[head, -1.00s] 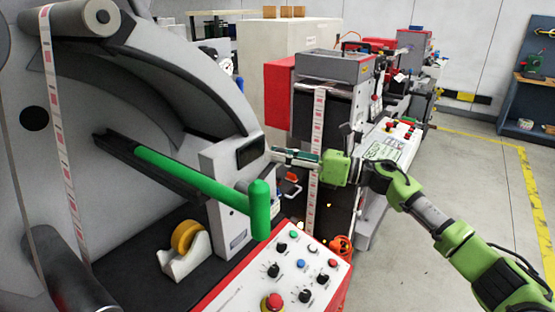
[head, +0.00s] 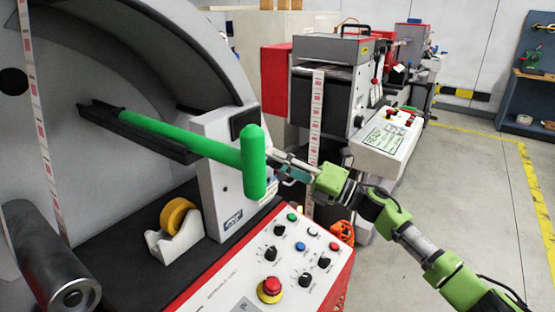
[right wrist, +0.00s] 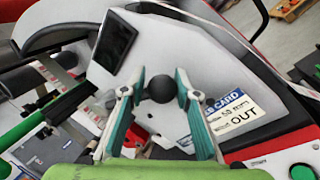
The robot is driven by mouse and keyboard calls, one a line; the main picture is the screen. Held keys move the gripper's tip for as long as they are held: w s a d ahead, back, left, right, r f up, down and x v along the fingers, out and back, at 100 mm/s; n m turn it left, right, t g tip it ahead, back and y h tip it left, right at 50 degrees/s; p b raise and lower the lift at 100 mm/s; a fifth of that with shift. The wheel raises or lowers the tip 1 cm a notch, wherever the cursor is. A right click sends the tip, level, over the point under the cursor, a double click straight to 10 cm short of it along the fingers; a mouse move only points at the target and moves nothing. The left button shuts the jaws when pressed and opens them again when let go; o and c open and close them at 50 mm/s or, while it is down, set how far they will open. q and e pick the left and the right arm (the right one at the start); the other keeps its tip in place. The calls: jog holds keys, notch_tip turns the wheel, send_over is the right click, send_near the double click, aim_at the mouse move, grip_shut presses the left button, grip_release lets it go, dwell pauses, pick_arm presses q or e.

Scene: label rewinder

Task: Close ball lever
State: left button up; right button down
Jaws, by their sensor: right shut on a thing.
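The ball lever ends in a black ball (right wrist: 162,89), seen in the right wrist view in front of the grey housing of the near machine. My right gripper (right wrist: 160,82) has its two teal-padded fingers on either side of this ball, shut on it. In the head view the right gripper (head: 275,160) reaches from the right to the side of the grey housing (head: 217,180), close behind the head of a green T-shaped bar. The ball and the lever's shaft are hidden there. My left gripper is not in view.
The green T-shaped bar (head: 195,147) juts out across the near machine. A control panel (head: 265,262) with knobs and a red stop button lies below. A yellow tape roll (head: 176,216) sits in a white holder. A second machine (head: 325,85) stands behind. The floor at right is clear.

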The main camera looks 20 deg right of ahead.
jog(key=shift+s+a+f, duration=0.2)
jog(key=shift+a+f, duration=0.2)
jog(key=shift+f, duration=0.15)
jog(key=c, duration=1.6)
grip_release()
jog(key=shift+s, duration=0.1)
jog(key=shift+o, duration=0.7)
jog(key=shift+s+r, duration=0.1)
jog(key=shift+r, duration=0.1)
jog(key=shift+s+d+f, duration=0.15)
jog(key=shift+s+d, duration=0.1)
jog(key=shift+d, duration=0.15)
jog(key=v, duration=1.1)
